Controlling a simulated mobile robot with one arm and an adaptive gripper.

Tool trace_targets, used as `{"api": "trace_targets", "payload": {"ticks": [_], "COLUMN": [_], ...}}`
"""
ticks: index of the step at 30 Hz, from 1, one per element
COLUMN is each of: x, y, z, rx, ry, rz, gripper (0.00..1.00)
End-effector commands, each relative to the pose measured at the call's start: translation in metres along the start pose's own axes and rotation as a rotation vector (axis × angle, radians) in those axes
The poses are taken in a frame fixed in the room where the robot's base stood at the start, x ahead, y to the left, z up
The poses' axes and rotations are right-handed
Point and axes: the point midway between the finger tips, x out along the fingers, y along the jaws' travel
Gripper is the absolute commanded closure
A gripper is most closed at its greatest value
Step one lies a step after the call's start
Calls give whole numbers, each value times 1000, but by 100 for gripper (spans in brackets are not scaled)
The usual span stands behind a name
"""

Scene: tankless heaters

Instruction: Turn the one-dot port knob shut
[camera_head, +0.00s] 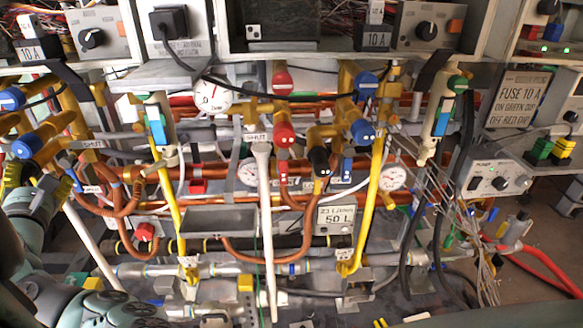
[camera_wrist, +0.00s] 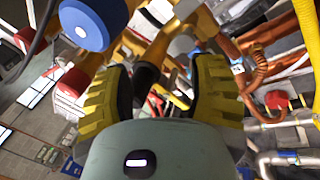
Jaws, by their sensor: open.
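My gripper (camera_head: 15,174) is at the left edge of the head view, with its yellow fingers just below a blue knob (camera_head: 27,146) on a yellow valve body. In the wrist view my gripper (camera_wrist: 158,72) is open. A dark cylindrical part (camera_wrist: 148,76) shows between or just beyond the fingers; I cannot tell whether they touch it. A blue round knob (camera_wrist: 90,24) stands close above the left finger. In the head view other knobs are blue (camera_head: 362,132), red (camera_head: 284,134) and black (camera_head: 319,156). Their dot marks are too small to tell which has one dot.
Copper pipes (camera_head: 130,205) and yellow levers (camera_head: 370,200) crowd the middle. A white lever (camera_head: 264,190) hangs near a SHUT label. A black cable (camera_head: 240,88) crosses the upper front. A power box (camera_head: 497,180) stands at right. Open floor shows at the far right.

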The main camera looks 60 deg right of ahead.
Motion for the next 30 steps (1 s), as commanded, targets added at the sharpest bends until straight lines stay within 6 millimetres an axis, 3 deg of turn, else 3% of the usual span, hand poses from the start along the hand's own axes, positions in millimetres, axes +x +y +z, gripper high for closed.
{"api": "trace_targets", "payload": {"ticks": [1,9,13,18,23,30], "x": [-1,-15,-25,-29,-16,21], "y": [-18,-61,-67,-71,-78,-100], "z": [-6,27,49,61,68,80], "rx": [-38,-176,-202,-211,-211,-212], "ry": [-64,-358,-462,-510,-516,-515], "rz": [-26,-198,-267,-306,-313,-316], "gripper": [43,43,43,43,43,43]}}
